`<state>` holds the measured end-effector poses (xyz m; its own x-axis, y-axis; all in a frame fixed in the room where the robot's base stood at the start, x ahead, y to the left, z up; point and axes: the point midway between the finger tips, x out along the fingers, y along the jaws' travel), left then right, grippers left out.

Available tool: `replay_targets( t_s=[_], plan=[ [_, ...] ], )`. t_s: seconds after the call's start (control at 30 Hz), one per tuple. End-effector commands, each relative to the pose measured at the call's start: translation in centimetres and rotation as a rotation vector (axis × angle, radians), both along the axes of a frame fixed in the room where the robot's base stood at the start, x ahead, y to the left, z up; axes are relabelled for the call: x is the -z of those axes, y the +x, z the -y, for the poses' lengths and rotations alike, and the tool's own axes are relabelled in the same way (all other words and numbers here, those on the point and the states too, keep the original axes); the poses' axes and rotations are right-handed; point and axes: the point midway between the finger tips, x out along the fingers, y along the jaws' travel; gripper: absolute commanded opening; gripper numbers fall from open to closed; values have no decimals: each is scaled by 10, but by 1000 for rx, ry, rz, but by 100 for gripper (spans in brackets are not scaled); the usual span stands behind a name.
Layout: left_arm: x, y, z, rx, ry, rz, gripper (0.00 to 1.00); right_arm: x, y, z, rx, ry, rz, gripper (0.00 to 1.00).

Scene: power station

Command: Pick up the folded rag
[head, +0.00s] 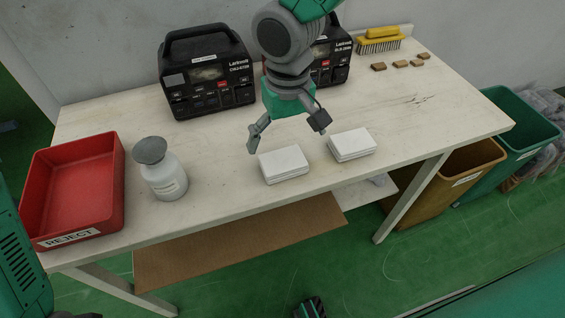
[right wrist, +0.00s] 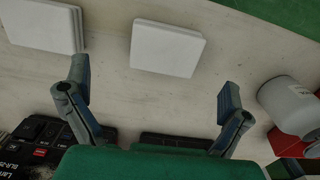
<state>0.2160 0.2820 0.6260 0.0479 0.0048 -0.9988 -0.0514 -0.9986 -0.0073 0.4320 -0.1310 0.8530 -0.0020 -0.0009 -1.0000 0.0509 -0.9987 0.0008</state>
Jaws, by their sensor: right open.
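Two folded white rags lie flat on the pale workbench (head: 222,160) near its front edge: a left rag (head: 284,163) and a right rag (head: 352,144). My right gripper (head: 287,132) is open and empty, its fingers pointing down just behind the left rag. In the right wrist view, the left rag (right wrist: 167,47) lies beyond the gap between the open fingertips (right wrist: 155,92), apart from them. The right rag (right wrist: 45,25) shows at the upper left there.
A red REJECT tray (head: 72,185) and a white bottle with a grey cap (head: 162,170) stand at the left. Two black power units (head: 206,75) stand at the back, one partly hidden by my arm. A yellow brush (head: 380,40) and several small brown blocks (head: 401,64) lie at the back right.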

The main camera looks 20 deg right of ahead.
Motion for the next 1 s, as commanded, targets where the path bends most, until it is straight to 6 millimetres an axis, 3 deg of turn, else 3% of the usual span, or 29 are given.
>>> replay_targets(
  t_s=[0.1,0.33,0.6,0.87,1.0],
  plan=[
    [4,1,0,0,0,1,40,15,0,0,-1,0,0,100],
    [8,1,0,0,0,2,40,27,0,-2,-1,0,0,100],
    [21,1,0,0,0,2,40,67,1,-7,-1,1,-1,100],
    [20,1,0,0,0,2,40,69,1,-7,-1,1,2,100],
    [20,1,0,0,0,2,40,70,1,-7,-1,1,1,56]
  ],
)
